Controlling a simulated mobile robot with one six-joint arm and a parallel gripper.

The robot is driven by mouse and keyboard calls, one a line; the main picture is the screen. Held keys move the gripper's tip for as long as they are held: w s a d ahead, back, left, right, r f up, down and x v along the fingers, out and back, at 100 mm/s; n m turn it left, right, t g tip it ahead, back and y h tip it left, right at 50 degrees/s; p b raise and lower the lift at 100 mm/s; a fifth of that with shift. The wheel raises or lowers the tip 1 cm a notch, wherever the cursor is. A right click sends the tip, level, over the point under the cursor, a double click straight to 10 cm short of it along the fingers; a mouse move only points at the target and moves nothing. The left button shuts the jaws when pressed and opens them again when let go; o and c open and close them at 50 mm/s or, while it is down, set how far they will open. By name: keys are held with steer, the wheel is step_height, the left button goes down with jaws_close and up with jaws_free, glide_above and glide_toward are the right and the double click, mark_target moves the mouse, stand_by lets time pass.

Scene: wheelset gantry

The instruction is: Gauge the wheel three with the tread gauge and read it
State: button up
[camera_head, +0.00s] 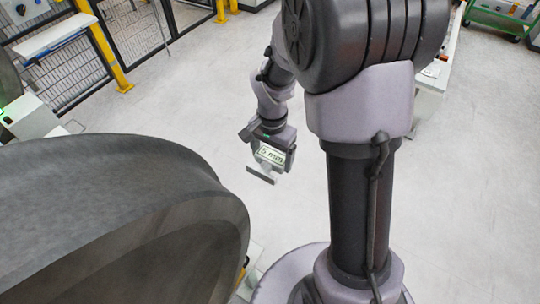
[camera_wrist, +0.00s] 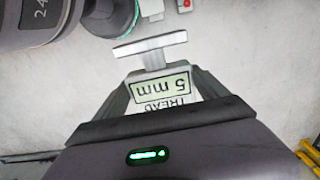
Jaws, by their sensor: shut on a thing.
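My gripper (camera_head: 268,148) is shut on the tread gauge (camera_head: 271,155), a small pale block with a T-shaped end bar. The gauge's screen reads "5 mm". In the wrist view the gauge (camera_wrist: 158,88) sits between the two fingers of my gripper (camera_wrist: 163,95), with "5 mm" and "TREAD" upside down. A large dark grey wheel (camera_head: 110,190) fills the lower left of the head view. The gauge is to the right of the wheel's rim, apart from it in the picture. No number shows on this wheel, so I cannot tell which it is.
Part of another round grey form (camera_head: 8,80) stands at the left edge, beside a white box (camera_head: 30,118). A black mesh fence with yellow posts (camera_head: 105,45) runs behind. A green cart (camera_head: 500,18) is at the far right. The pale floor (camera_head: 195,90) between is clear.

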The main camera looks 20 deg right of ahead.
mark_target(260, 171)
steer(key=shift+s+a+b, duration=0.25)
steer(key=shift+s+a, duration=0.3)
steer(key=shift+a, duration=0.25)
steer(key=shift+s+a+b, duration=0.3)
steer(key=shift+s+a, duration=0.25)
steer(key=shift+a, duration=0.2)
steer(key=shift+s+a+b, duration=0.25)
steer(key=shift+s+a, duration=0.3)
steer(key=shift+a, duration=0.25)
steer(key=shift+s+a+b, duration=0.35)
steer(key=shift+s+a, duration=0.3)
steer(key=shift+a, duration=0.25)
steer(key=shift+s+a+b, duration=0.3)
steer(key=shift+s+a, duration=0.3)
steer(key=shift+a, duration=0.25)
stand_by(0.7)
steer(key=shift+w+d+p, duration=0.25)
steer(key=shift+w+d, duration=0.65)
steer(key=shift+d, duration=0.3)
steer(key=shift+w+d+p, duration=0.25)
steer(key=shift+w+d, duration=0.6)
steer(key=shift+d, duration=0.4)
steer(key=shift+w+d+p, duration=0.25)
steer(key=shift+w+d, duration=0.65)
steer(key=shift+d, duration=0.3)
